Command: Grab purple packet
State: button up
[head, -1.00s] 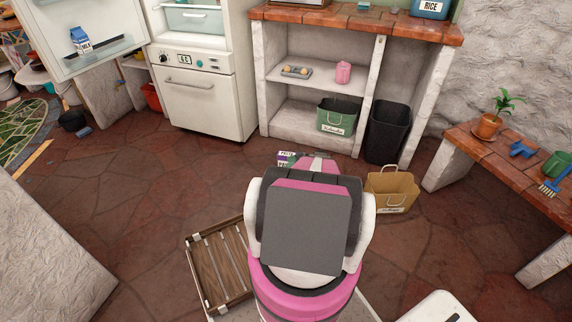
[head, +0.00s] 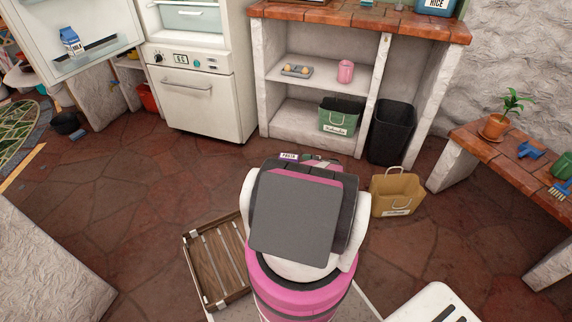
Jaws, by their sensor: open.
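A small packet with a purple and white label (head: 289,156) shows in the head view, just beyond the top of my arm. Most of it is hidden behind the arm, and I cannot tell whether it touches the gripper. My gripper (head: 320,159) is mostly hidden by my own arm links. Only a small part of it shows, right of the label. It is open.
A paper bag (head: 397,196) stands on the floor to the right, near a black bin (head: 391,133). A wooden crate (head: 190,262) lies at lower left. The fridge door (head: 110,50) is open.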

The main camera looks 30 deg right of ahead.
aim_at(292, 159)
jog(key=shift+w+d+x, duration=0.1)
jog(key=shift+w+x, duration=0.05)
jog(key=shift+x, duration=1.15)
jog(key=shift+w+d+x, duration=0.1)
jog(key=shift+x, duration=1.2)
jog(key=shift+w+d+x, duration=0.15)
jog(key=shift+x, duration=1.15)
jog(key=shift+f, duration=0.15)
jog(key=c, duration=1.4)
grip_shut()
